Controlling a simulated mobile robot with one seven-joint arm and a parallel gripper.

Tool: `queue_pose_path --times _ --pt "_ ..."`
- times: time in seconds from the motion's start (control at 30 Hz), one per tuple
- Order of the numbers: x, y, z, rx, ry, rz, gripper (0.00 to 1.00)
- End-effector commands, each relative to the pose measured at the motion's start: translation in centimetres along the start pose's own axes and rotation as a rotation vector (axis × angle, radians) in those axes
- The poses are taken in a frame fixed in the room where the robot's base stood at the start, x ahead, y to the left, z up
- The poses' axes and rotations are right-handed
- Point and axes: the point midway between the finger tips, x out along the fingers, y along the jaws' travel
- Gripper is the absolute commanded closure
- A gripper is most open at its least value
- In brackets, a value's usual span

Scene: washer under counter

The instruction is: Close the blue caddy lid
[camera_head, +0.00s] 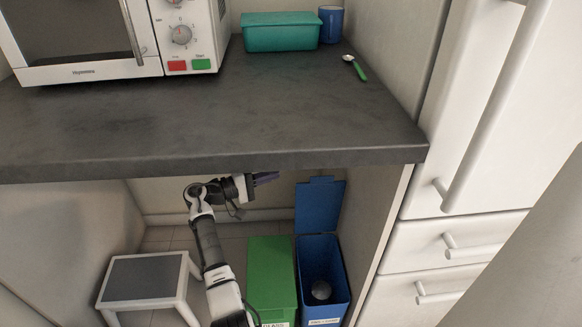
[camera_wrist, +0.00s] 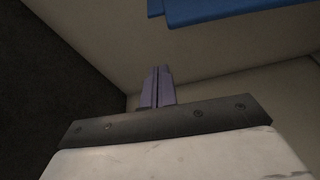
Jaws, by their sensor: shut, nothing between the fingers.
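The blue caddy (camera_head: 324,292) stands on the floor under the counter, with a round grey object inside it. Its blue lid (camera_head: 319,205) is open and stands upright at the back of the caddy. My gripper (camera_head: 266,177) is under the counter, to the left of the lid's upper part and apart from it in the picture. In the wrist view the purple fingers (camera_wrist: 157,88) are together with nothing between them. A blue panel, which looks like the lid (camera_wrist: 225,10), shows at the top of that view, beyond the fingers.
A green caddy (camera_head: 271,279) with its lid down stands left of the blue one. A small stool (camera_head: 148,278) is further left. The dark countertop (camera_head: 230,120) is close above my gripper. A side panel (camera_head: 388,235) bounds the space on the right.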

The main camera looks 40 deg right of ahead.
Motion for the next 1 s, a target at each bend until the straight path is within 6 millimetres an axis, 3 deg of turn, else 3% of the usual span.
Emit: queue_pose_path --times 0.17,0.57,0.8,1.0 --pt "1.8 0.0 0.1 0.000 -0.004 0.000 1.00" --pt "10.2 0.0 0.1 0.000 -0.004 -0.001 1.00" --pt "9.0 0.0 2.8 0.000 0.000 -0.001 1.00" --pt "8.6 0.0 3.7 0.001 0.000 -0.001 1.00"
